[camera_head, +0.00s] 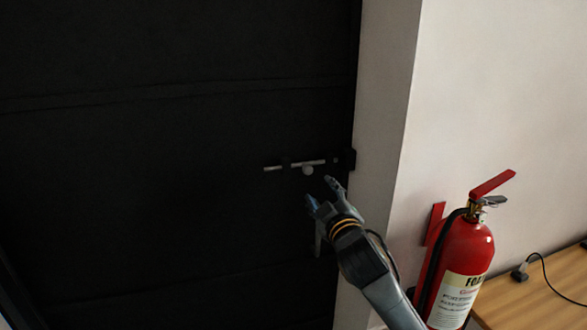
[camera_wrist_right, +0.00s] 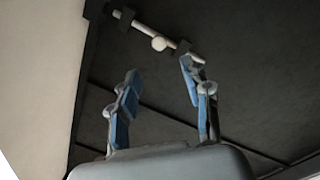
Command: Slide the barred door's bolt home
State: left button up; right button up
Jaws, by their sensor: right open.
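The dark door (camera_head: 180,200) fills the left and middle of the head view. Its bolt (camera_head: 307,163) is a light horizontal rod with a round knob (camera_head: 308,171), near the door's right edge. The bolt also shows in the right wrist view (camera_wrist_right: 140,28), with its knob (camera_wrist_right: 159,44) beyond the fingertips. My right gripper (camera_head: 321,193) is open and empty, just below the knob in the head view. In the wrist view its two blue-padded fingers (camera_wrist_right: 160,72) are spread, with the knob appearing between and beyond them. My left gripper is not in view.
A dark bracket (camera_head: 348,160) sits at the door's right edge, beside the pale wall (camera_head: 388,110). A red fire extinguisher (camera_head: 465,250) stands to the right of my right arm. A wooden table (camera_head: 535,295) with a black cable is at the lower right.

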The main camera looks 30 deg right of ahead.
aim_at(308, 171)
jog(key=p+x, duration=0.3)
jog(key=x, duration=0.8)
jog(key=shift+w+d, duration=0.2)
jog(key=shift+w, duration=0.1)
jog(key=shift+w+d+f, duration=0.15)
jog(key=shift+w+d, duration=0.05)
jog(key=shift+w, duration=0.5)
grip_shut()
